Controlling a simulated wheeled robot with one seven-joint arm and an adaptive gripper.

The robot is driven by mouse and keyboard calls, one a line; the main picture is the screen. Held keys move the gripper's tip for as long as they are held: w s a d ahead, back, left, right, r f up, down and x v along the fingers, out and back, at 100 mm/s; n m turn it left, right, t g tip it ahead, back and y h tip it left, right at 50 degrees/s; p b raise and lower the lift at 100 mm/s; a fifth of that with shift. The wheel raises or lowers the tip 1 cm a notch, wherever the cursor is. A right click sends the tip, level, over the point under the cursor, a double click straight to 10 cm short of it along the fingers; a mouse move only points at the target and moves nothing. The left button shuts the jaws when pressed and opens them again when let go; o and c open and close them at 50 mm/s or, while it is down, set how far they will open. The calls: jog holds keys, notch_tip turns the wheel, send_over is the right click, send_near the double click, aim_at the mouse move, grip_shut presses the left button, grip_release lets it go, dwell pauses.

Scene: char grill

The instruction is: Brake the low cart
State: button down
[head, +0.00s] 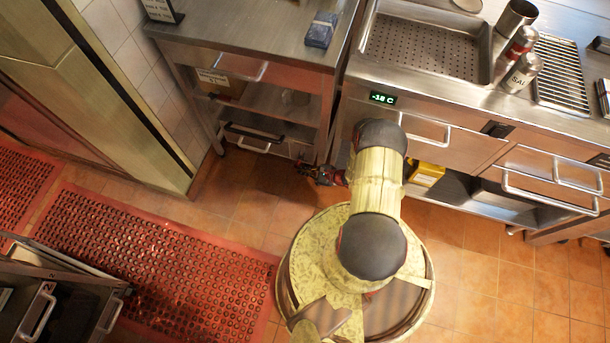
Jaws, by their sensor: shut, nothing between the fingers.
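A steel cart (268,42) with a flat top, an upper handle and open shelves stands at the upper middle in the head view. It may be the low cart. A dark bar handle (254,133) crosses its lower front. My gripper (304,168) is low, near the floor at the cart's right front leg. It is small and dark here, shut and empty. I cannot tell whether it touches the cart. The wheels and any brake lever are too small or hidden to make out.
A steel counter (450,100) with drawers, a perforated pan (425,47) and shakers (522,72) adjoins on the right. A red rubber mat (150,260) covers the floor at left. Another unit with handles (38,315) stands at lower left. Tiled floor is clear before the cart.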

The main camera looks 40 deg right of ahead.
jog(key=shift+w+d+r, duration=0.1)
jog(key=shift+r, duration=0.25)
jog(key=shift+w+d+r, duration=0.1)
jog(key=shift+r, duration=0.05)
dwell(0.3)
notch_tip(320, 180, up, 10)
jog(key=shift+f, duration=0.2)
dwell(0.5)
jog(key=shift+s, duration=0.25)
